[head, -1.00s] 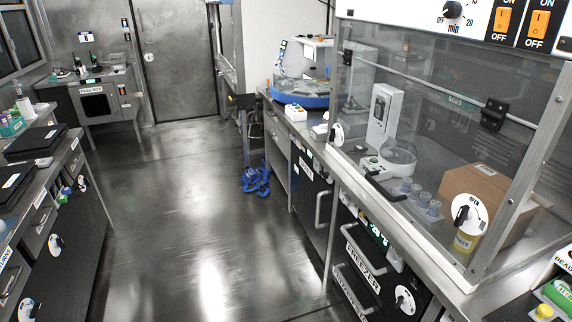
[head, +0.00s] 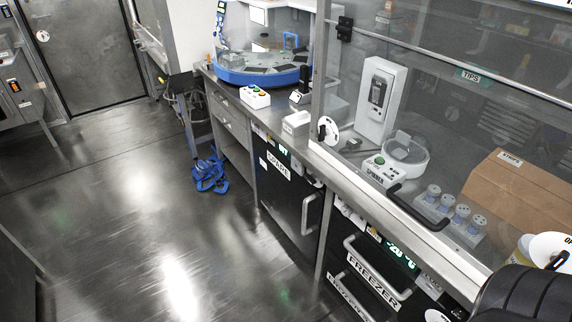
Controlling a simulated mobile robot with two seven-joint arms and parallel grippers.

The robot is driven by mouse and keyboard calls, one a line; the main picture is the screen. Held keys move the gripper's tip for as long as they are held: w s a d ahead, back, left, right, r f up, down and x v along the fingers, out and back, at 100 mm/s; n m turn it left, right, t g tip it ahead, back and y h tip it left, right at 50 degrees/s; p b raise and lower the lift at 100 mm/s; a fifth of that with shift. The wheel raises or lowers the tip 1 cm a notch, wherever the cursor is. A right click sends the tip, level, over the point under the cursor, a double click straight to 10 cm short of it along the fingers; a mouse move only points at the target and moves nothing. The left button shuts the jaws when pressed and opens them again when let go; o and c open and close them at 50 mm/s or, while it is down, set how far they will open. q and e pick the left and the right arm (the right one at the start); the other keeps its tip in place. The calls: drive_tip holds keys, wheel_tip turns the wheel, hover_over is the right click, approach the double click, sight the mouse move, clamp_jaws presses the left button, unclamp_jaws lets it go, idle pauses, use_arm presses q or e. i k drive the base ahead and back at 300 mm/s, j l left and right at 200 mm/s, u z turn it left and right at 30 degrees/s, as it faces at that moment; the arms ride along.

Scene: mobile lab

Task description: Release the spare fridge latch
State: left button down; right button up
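The spare fridge (head: 278,190) is a dark door under the bench, right of centre in the head view. It has a white label reading SPARE (head: 278,165) and a green display above it. A grey bar handle (head: 310,212) stands on the right side of its door, which looks shut. I cannot make out its latch clearly; small white parts show near the door's upper right. Neither of my grippers shows. A dark ridged shape at the lower right corner looks like part of my arm.
The freezer (head: 375,285) is right of the spare fridge, its handles sticking out. Above is a glass-fronted hood with a black handle (head: 418,210) and white round dial (head: 327,130). A blue coiled item (head: 208,173) lies on the floor. Open floor lies left.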

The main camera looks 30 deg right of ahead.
sight(311, 178)
drive_tip(key=i+j+z, duration=0.15)
drive_tip(key=i, duration=0.55)
drive_tip(key=i+j+z, duration=0.2)
drive_tip(key=i, duration=0.45)
drive_tip(key=i+j+z, duration=0.1)
drive_tip(key=i+z, duration=0.25)
drive_tip(key=z, duration=0.15)
drive_tip(key=i+j+z, duration=0.25)
drive_tip(key=z, duration=0.2)
drive_tip(key=i+j+z, duration=0.35)
drive_tip(key=z, duration=0.15)
drive_tip(key=i+j+z, duration=0.15)
drive_tip(key=j+z, duration=0.3)
drive_tip(key=i+j+z, duration=0.1)
drive_tip(key=j+z, duration=0.35)
drive_tip(key=j, duration=0.2)
drive_tip(key=j+z, duration=0.4)
drive_tip(key=j, duration=0.3)
